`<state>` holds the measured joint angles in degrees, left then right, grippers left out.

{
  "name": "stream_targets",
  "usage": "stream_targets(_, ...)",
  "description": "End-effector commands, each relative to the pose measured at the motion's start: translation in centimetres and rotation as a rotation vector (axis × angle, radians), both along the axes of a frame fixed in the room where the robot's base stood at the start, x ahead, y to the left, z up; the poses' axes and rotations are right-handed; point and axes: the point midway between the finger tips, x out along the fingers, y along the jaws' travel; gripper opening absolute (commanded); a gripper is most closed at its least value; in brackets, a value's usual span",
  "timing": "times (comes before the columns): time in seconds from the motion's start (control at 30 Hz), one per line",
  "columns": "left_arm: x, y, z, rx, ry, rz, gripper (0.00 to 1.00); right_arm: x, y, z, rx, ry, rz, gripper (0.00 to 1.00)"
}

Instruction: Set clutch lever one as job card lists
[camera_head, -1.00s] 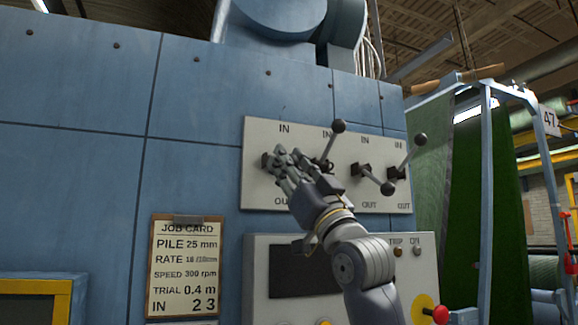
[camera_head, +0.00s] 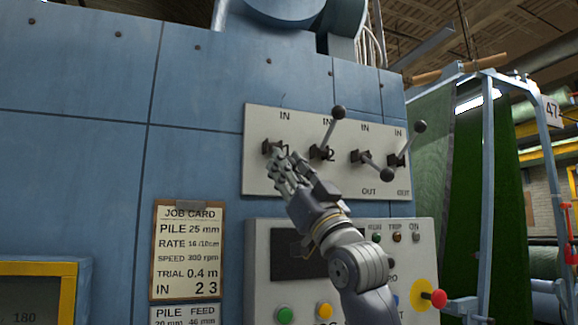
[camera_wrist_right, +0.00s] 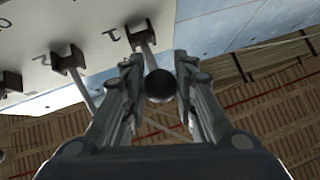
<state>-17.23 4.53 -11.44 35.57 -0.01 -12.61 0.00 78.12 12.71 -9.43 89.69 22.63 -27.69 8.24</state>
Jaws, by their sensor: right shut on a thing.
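The job card (camera_head: 187,250) hangs on the blue cabinet and its bottom line reads IN 2 3. Clutch lever one (camera_head: 270,148) is at the left of the white lever plate (camera_head: 255,180); its knob is hidden behind my right gripper (camera_head: 284,168) in the head view. In the right wrist view, my right gripper (camera_wrist_right: 158,68) is shut on the dark ball knob of lever one (camera_wrist_right: 160,86). Lever two (camera_head: 328,132) points up, lever three (camera_head: 375,166) points down and lever four (camera_head: 409,142) points up. My left gripper is not in view.
Below the plate is a control panel (camera_head: 257,290) with a dark screen, green and yellow buttons, and a red knob (camera_head: 438,299) at its right. Lever two stands close to the right of my right gripper. A blue frame with green turf (camera_head: 510,200) stands at the right.

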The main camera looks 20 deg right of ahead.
Motion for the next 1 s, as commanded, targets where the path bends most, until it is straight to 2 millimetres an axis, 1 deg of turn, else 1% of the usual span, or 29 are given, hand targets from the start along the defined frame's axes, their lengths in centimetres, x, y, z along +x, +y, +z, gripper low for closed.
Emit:
stream_targets(0.03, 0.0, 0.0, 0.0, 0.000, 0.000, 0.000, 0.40, 0.6, 0.1, -0.7, -0.003, 0.019, 0.000, 0.00)
stream_targets(0.13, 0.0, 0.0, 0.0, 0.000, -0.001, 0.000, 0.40, 0.6, 0.1, -0.7, -0.003, 0.019, 0.000, 0.00)
stream_targets(0.17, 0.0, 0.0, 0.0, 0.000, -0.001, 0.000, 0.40, 0.6, 0.1, -0.7, -0.003, 0.019, 0.000, 0.28)
stream_targets(0.2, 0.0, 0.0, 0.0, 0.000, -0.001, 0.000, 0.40, 0.6, 0.1, -0.6, -0.003, 0.019, 0.000, 0.38)
stream_targets(0.23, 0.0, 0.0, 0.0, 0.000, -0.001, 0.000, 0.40, 0.6, 0.1, -0.6, -0.003, 0.017, 0.001, 0.44)
stream_targets(0.27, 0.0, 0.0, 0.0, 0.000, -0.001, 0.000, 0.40, 0.5, 0.1, -0.6, -0.004, 0.016, 0.000, 0.47)
stream_targets(0.53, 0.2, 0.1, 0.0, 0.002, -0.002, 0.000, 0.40, 0.2, 0.1, -0.2, -0.001, 0.007, 0.000, 0.47)
stream_targets(0.67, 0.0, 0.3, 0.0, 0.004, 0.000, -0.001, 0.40, 0.0, -0.1, -0.4, 0.000, 0.006, 0.000, 0.47)
stream_targets(0.77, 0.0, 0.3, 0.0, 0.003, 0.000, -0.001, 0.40, -0.5, -0.2, -1.1, -0.001, 0.007, 0.000, 0.47)
stream_targets(0.87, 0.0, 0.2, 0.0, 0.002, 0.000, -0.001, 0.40, -1.3, -0.5, -2.1, -0.001, 0.007, 0.000, 0.47)
stream_targets(1.0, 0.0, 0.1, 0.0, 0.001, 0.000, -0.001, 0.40, -2.9, -1.1, -4.0, -0.002, 0.008, -0.002, 0.47)
